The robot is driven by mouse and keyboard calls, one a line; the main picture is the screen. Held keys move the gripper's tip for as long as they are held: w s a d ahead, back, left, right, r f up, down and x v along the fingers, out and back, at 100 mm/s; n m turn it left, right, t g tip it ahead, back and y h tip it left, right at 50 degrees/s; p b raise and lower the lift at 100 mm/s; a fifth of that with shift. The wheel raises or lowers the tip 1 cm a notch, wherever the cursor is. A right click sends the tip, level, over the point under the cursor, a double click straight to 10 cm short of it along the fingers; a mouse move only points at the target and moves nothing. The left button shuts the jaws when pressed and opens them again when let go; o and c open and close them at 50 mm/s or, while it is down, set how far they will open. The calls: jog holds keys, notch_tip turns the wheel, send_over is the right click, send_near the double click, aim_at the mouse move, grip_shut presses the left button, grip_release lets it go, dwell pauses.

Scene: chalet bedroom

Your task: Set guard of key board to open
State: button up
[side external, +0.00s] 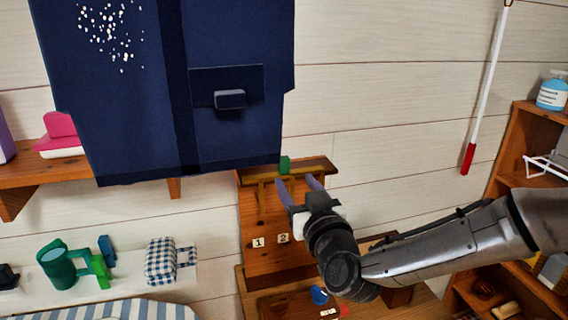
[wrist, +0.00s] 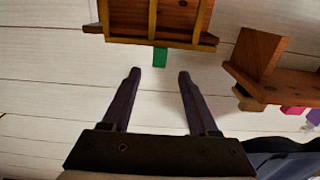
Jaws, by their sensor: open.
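The wooden key board (side external: 252,215) is on the pale plank wall in the middle of the side view, with small white tiles marked 1 and 2. Its guard looks like a brass-coloured bar frame (side external: 262,180) with a green tab (side external: 285,164) at the top edge. In the wrist view the board (wrist: 172,18) and the guard bars (wrist: 153,20) fill the top, and the green tab (wrist: 160,57) sticks out. My gripper (side external: 299,181) is open and empty near the tab. In the wrist view the tab lies just beyond the gap between the fingertips (wrist: 159,74), apparently untouched.
A large navy panel (side external: 130,110) hangs close above the board. A wooden shelf (side external: 25,178) with a pink item is at left, and a wooden rack (side external: 530,125) at right. A white shelf (side external: 125,275) holds a green can (side external: 62,265).

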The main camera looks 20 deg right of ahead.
aim_at(285, 166)
jog(key=w, duration=0.9)
grip_shut()
dwell(1.3)
